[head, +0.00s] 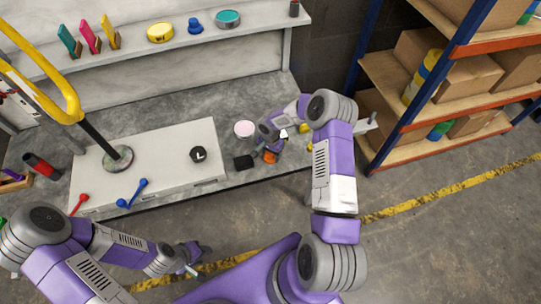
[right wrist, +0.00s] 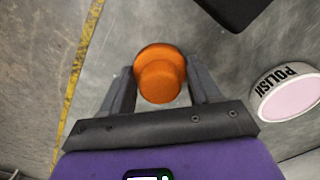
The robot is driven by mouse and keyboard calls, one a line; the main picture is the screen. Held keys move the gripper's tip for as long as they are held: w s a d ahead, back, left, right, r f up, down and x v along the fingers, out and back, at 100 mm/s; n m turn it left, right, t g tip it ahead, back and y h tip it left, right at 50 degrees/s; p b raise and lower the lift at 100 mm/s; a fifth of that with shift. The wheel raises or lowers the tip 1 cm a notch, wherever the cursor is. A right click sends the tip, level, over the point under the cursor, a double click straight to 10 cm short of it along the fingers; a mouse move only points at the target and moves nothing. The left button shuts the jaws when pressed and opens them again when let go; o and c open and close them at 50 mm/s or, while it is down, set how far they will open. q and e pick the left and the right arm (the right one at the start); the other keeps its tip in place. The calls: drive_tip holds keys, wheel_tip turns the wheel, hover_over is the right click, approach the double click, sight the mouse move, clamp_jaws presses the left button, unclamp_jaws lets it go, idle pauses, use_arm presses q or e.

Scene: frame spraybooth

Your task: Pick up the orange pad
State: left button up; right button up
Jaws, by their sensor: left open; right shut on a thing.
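The orange pad (head: 270,156) is near the front edge of the grey workbench, right of the white board. In the right wrist view the orange pad (right wrist: 160,78) is a round disc with a round knob, between the two dark fingers. My right gripper (head: 272,148) is shut on it; the wrist and fingers partly hide it in the head view. From these views I cannot tell whether the pad touches the bench. My left gripper (head: 192,262) is open and empty, low in front of the bench over the floor.
A black block (head: 243,162) and a polish tin (head: 245,128) are close left of the right gripper. A shelf rack (head: 400,130) stands at right.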

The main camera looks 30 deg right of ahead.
wheel_tip(320, 180, up, 10)
drive_tip(key=p, duration=0.3)
drive_tip(key=o, duration=0.5)
drive_tip(key=c, duration=0.4)
